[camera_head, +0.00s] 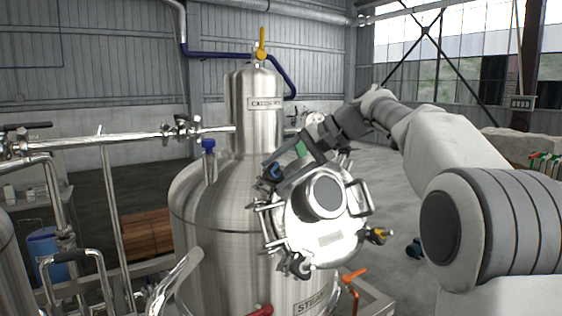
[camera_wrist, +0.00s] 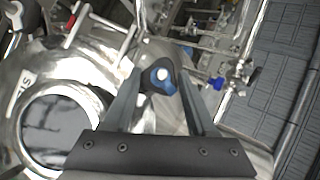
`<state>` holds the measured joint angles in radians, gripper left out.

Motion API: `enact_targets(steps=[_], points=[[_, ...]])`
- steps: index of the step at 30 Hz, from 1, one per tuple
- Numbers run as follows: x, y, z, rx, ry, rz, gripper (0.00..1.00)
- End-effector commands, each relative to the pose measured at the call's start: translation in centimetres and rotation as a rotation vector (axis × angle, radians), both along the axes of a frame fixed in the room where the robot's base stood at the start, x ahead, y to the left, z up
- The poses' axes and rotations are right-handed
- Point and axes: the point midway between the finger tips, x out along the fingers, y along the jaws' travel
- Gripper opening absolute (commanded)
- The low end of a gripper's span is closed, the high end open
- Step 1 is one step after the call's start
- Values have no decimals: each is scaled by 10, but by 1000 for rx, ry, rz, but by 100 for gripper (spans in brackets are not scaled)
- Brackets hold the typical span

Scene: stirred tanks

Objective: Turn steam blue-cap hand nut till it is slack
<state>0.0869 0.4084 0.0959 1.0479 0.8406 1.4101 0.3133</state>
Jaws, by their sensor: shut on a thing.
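The steam tank (camera_head: 205,205) is a brushed steel vessel with a STEAM label (camera_head: 311,303) low on its front. Its round hatch (camera_head: 335,235) carries a sight glass (camera_head: 325,193) and several hand nuts around the rim. The blue-cap hand nut (camera_head: 273,171) is at the hatch's upper left, partly covered by my gripper (camera_head: 277,178). In the wrist view the blue-cap hand nut (camera_wrist: 162,77) has dark lobes and a pale centre. It sits between the two fingertips of my gripper (camera_wrist: 160,84), which is shut on it.
A yellow-capped hand nut (camera_head: 378,236) is at the hatch's lower right. A hatch handle (camera_head: 360,198) stands out at right. A blue-topped fitting (camera_head: 208,146) rises from the tank's shoulder. Steel pipes (camera_head: 110,138) run along the left; open floor (camera_head: 400,175) lies to the right.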

Motion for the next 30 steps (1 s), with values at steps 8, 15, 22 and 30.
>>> enact_targets(steps=[8,15,22,30], points=[[0,1,1,-94,-65,71,2],[0,1,1,-127,-86,95,2],[0,1,1,-131,-88,98,2],[0,1,1,-129,-87,98,72]])
